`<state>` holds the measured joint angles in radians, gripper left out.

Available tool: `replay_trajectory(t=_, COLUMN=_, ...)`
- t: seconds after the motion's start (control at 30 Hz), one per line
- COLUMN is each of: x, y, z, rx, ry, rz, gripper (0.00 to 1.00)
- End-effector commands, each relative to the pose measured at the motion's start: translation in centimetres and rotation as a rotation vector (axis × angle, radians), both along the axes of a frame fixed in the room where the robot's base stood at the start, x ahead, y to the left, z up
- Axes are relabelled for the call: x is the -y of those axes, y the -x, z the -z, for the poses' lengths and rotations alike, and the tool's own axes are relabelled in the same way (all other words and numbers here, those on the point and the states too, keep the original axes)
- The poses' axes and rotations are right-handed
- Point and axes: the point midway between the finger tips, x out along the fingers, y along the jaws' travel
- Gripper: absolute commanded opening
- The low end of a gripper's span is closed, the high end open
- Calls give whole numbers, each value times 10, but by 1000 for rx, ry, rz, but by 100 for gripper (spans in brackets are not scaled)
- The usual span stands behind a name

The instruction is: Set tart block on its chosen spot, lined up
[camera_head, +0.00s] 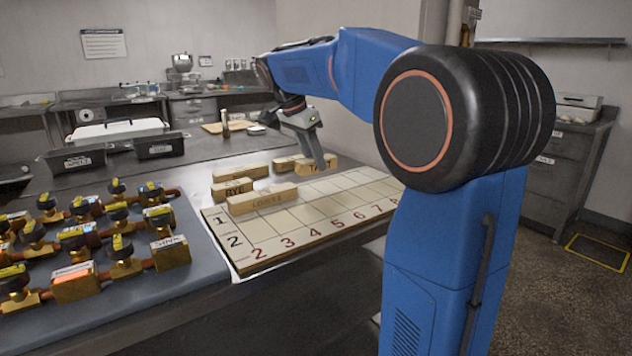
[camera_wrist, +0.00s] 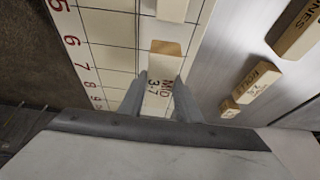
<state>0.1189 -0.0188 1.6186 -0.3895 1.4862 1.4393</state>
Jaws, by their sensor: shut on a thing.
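My gripper (camera_head: 320,160) is shut on a tan wooden block, the tart block (camera_head: 316,167), whose label is partly hidden by a finger and reads "TA". In the wrist view my gripper (camera_wrist: 157,92) has one finger on each side of the block (camera_wrist: 164,68), and "MID 3-7" shows on it. The block is over the far part of the cream numbered grid board (camera_head: 345,206), roughly in line with its lines. I cannot tell whether it touches the board. The grid also shows in the wrist view (camera_wrist: 108,28).
Blocks marked "RYE" (camera_head: 232,190) and another long one (camera_head: 262,201) lie by the near grid rows. More blocks (camera_head: 242,172) (camera_head: 287,163) lie behind. A block marked "ROLLS" (camera_wrist: 252,81) lies beside the grid. Brass valves (camera_head: 123,262) fill the left mat.

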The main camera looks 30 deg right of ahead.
Motion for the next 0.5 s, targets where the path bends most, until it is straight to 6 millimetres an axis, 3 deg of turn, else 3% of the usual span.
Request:
replay_trajectory(t=0.27, x=0, y=0, z=20, rx=0, ry=0, rz=0, gripper=7)
replay_trajectory(t=0.5, x=0, y=1, z=51, rx=-2, ry=0, rz=1, gripper=7)
